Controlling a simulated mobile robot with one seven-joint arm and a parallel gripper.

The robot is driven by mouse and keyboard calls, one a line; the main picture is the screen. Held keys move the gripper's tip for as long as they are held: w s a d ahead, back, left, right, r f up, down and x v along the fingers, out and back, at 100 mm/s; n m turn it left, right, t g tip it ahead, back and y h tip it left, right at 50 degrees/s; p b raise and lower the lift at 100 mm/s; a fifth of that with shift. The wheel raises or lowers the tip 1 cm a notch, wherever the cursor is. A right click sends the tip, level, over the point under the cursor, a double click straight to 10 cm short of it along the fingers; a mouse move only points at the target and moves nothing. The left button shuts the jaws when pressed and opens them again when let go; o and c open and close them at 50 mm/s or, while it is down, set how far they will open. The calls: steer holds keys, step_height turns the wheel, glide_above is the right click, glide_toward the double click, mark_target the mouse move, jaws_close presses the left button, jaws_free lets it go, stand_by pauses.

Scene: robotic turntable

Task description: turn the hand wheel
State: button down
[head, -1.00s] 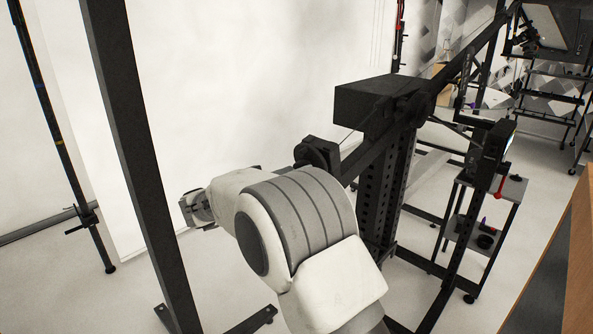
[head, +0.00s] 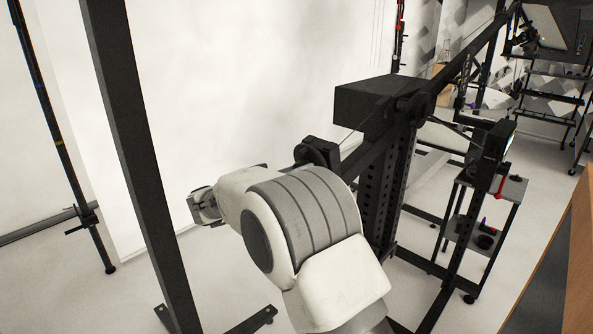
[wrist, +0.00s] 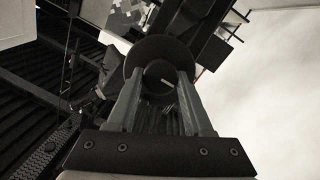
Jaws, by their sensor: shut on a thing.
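The hand wheel (wrist: 160,50) shows in the wrist view as a dark round disc with a smaller round hub or knob in front of it. A pale mark is visible on the hub. My gripper (wrist: 159,80) has its two grey fingers on either side of the hub, shut on it, with the disc just beyond the fingertips. In the head view my own white and grey arm fills the lower middle. I cannot clearly make out the gripper or its hold on the wheel there.
A black rig with a box (head: 375,105) on a perforated upright (head: 390,190) stands right of my arm. A dark post (head: 135,150) rises at the left. A small shelf cart (head: 510,190) stands at the right. White backdrop and open floor lie behind.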

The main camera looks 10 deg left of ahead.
steer(key=shift+s+d+f+m+t+y+b, duration=0.15)
steer(key=shift+m+t+y+b, duration=0.85)
steer(key=shift+m+b, duration=3.3)
steer(key=shift+w+d+f+m+t+y+b, duration=0.15)
steer(key=shift+m+t+y+b, duration=0.85)
steer(key=shift+m+b, duration=3.25)
steer(key=shift+s+d+f+m+t+y+b, duration=0.2)
steer(key=shift+m+t+b, duration=1.4)
steer(key=shift+m+b, duration=2.7)
steer(key=shift+w+a+n+b, duration=0.1)
steer(key=shift+n+b, duration=0.25)
steer(key=shift+b, duration=0.15)
steer(key=shift+c, duration=1.5)
jaws_free()
